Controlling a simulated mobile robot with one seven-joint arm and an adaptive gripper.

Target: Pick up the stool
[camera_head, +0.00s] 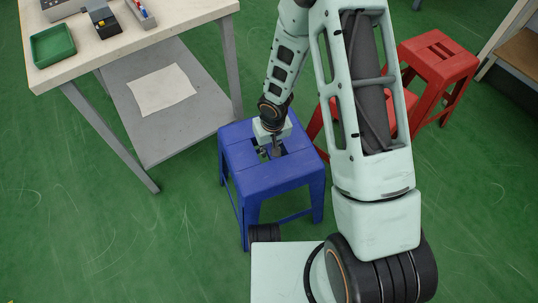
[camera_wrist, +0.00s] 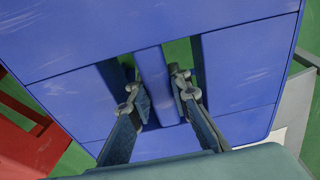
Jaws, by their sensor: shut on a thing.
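A blue plastic stool (camera_head: 262,183) stands upright on the green floor, right of the workbench. Its seat has slots with a narrow bar between them. My gripper (camera_head: 269,150) comes down onto the seat from above. In the wrist view, the blue seat (camera_wrist: 70,40) fills most of the picture. There the fingers of my gripper (camera_wrist: 160,92) reach into the slots on either side of the bar and are shut on it. I cannot tell whether the legs bear on the floor or hang just above it.
Red stools (camera_head: 436,62) stand right of the blue one, partly behind my arm. A workbench (camera_head: 150,42) with a green tray (camera_head: 53,45) and a lower shelf (camera_head: 172,125) is close on the left. A wooden shelf unit (camera_head: 520,52) is at the right edge. Floor at the lower left is clear.

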